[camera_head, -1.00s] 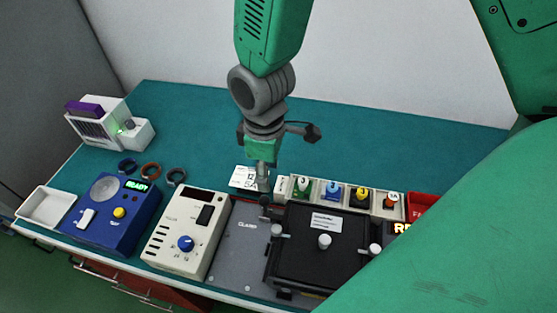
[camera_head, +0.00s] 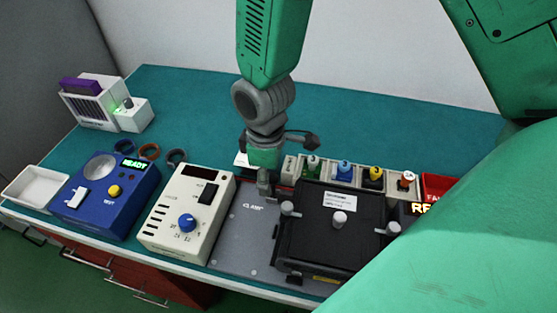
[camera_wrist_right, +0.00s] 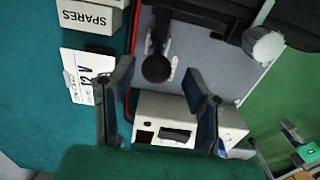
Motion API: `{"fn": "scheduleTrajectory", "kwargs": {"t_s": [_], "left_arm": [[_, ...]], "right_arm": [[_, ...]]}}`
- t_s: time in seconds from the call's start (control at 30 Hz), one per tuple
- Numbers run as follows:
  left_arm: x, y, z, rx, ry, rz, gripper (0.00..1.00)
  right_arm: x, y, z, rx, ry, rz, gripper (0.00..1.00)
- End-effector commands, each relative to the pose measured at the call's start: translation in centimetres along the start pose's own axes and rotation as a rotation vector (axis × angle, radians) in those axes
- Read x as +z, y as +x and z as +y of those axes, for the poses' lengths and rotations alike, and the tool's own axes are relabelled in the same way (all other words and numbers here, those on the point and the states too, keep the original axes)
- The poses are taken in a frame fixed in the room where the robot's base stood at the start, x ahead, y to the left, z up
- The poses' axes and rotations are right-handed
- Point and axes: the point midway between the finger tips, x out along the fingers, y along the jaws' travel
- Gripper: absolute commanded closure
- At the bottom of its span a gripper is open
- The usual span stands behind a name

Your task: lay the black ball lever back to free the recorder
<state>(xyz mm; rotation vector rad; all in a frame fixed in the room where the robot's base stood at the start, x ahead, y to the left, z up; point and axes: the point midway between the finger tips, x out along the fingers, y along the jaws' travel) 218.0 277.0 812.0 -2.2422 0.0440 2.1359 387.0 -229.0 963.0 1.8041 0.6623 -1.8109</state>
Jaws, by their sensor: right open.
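The recorder is a black box (camera_head: 312,240) with a white label, sitting on a grey plate (camera_head: 236,248) marked for a clamp. The black ball lever (camera_wrist_right: 157,68) shows in the right wrist view as a dark ball on a short arm by the grey plate. In the head view my gripper largely hides it. My right gripper (camera_head: 264,182) points down at the plate's back edge. In the right wrist view its open fingers (camera_wrist_right: 158,92) stand either side of the ball's line, with the ball slightly beyond them and no clear contact. My left gripper is not in view.
A cream unit with a blue knob (camera_head: 163,232) stands left of the plate, beside a blue test box (camera_head: 80,215).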

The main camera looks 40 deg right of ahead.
Motion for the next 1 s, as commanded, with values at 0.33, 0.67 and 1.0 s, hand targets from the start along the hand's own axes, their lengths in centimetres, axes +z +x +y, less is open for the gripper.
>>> {"fn": "scheduleTrajectory", "kwargs": {"t_s": [0.33, 0.67, 1.0], "left_arm": [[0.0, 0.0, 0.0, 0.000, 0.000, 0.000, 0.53], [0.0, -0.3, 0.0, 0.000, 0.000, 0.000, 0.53], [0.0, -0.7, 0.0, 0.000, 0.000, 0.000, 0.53]], "right_arm": [[1.8, 0.5, 1.1, -0.024, 0.004, 0.006, 1.00], [1.8, 0.5, 1.1, -0.021, 0.003, 0.000, 1.00], [0.9, 0.7, 1.1, -0.023, 0.004, -0.002, 1.00]]}}
